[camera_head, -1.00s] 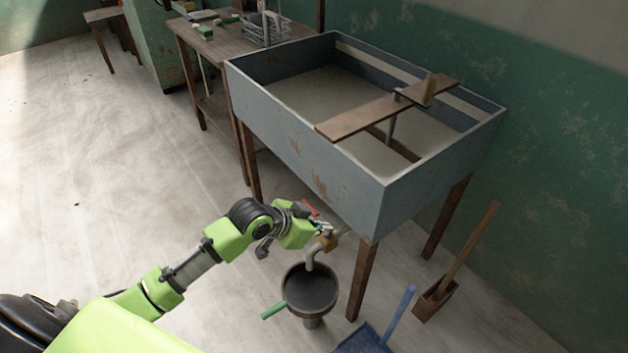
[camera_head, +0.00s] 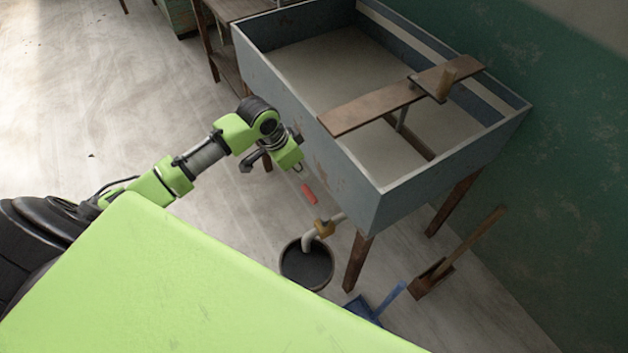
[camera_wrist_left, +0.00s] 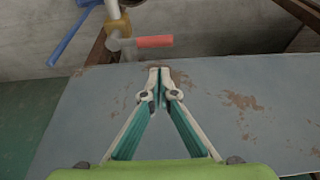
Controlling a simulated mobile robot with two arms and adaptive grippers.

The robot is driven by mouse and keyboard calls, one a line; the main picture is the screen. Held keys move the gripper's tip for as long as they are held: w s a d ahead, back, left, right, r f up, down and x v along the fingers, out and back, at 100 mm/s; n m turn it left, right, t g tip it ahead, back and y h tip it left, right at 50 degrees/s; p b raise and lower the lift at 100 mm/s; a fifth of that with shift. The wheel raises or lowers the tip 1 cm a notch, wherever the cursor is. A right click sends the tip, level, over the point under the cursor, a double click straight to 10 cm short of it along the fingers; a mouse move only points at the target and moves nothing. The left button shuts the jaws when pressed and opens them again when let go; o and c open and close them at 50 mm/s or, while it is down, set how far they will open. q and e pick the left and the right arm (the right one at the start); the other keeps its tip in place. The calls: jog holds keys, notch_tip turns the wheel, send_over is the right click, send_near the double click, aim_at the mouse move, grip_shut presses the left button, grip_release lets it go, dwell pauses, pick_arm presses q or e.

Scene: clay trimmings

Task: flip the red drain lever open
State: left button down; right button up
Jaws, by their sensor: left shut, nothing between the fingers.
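The red drain lever (camera_head: 309,194) sticks out from the brass valve (camera_head: 324,228) on the drain pipe under the tank's front side. In the left wrist view the red lever (camera_wrist_left: 154,41) points right, across the pipe. My left gripper (camera_head: 298,168) is above the lever in the head view, apart from it, beside the tank wall. In the left wrist view its fingertips (camera_wrist_left: 159,72) are together with nothing between them, and the lever lies beyond them. My right gripper is not in view.
The grey-blue tank (camera_head: 345,172) stands on wooden legs close to my left wrist. A dark bucket (camera_head: 307,265) stands under the spout. A blue dustpan (camera_head: 364,308) and a wooden-handled tool (camera_head: 440,265) lie to the right. The floor on the left is clear.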

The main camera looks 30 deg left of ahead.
aim_at(315, 203)
pick_arm(q)
jog(key=x, duration=1)
jog(key=shift+w, duration=0.2)
